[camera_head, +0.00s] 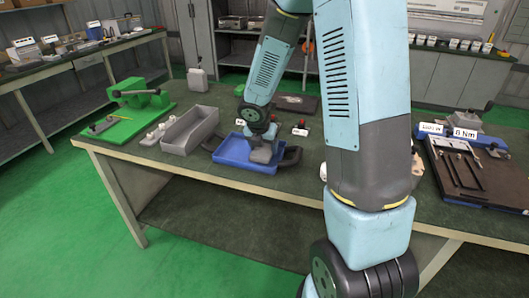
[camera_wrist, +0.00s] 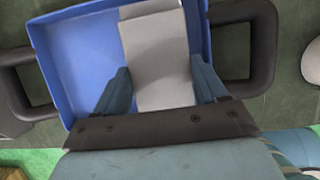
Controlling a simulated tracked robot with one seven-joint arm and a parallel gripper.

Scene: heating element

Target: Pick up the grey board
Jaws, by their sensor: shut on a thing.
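The grey board (camera_wrist: 158,50) shows in the wrist view as a flat pale grey piece between my fingers. It lies over the blue tray (camera_wrist: 75,60), with its far end near the tray's top edge. My gripper (camera_wrist: 160,72) is shut on the board, with one dark blue finger on each side of it. In the head view my gripper (camera_head: 259,142) reaches down into the blue tray (camera_head: 230,176), and the board is mostly hidden there. I cannot tell whether the board touches the tray floor.
The tray has dark handles on both sides. A grey open box (camera_head: 190,131) stands left of it on the green-topped workbench, with small white parts (camera_head: 154,134) and a green fixture (camera_head: 140,96) further left. A dark panel (camera_head: 482,180) with tools lies at the right.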

